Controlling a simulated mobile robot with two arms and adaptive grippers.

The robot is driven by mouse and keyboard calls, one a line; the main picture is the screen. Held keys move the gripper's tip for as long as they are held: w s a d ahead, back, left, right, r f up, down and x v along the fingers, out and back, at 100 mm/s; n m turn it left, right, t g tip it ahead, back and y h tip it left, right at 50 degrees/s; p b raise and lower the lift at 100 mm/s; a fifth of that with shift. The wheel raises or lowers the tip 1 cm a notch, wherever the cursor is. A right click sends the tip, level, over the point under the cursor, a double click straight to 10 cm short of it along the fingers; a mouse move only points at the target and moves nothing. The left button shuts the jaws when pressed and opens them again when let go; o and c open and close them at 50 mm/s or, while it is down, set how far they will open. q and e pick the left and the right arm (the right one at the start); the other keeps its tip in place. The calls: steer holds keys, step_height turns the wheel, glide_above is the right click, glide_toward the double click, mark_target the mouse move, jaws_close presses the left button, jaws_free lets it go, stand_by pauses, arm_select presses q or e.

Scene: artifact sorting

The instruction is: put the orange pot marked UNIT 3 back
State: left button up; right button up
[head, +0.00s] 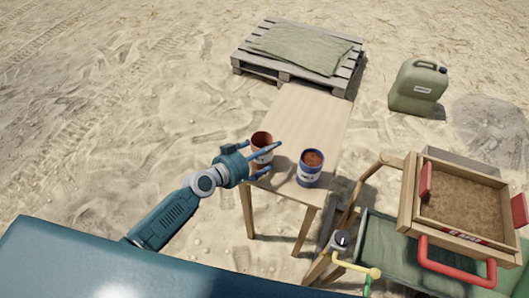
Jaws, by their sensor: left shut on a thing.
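An orange-brown pot (261,140) with a pale label is at the left edge of the wooden table (306,114). My left gripper (273,160) is shut on this pot from the left, its blue fingers around the pot's side. The pot looks upright; I cannot tell whether its base touches the tabletop. A second pot (311,168), blue and white with orange-brown contents, stands at the table's near right corner, apart from the gripper. The lettering on both pots is too small to read, so I cannot tell which is UNIT 3. My right gripper is not in view.
The far part of the table is clear. Behind it lies a pallet (243,66) with a folded green cloth (300,48). A green jerrycan (417,88) stands on the sand at right. A wooden sieve box (409,205) with red handles and soil is at the near right.

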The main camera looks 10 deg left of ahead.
arm_select(q)
steer(key=shift+f, duration=0.1)
steer(key=o, duration=1.8)
steer(key=shift+c, duration=0.2)
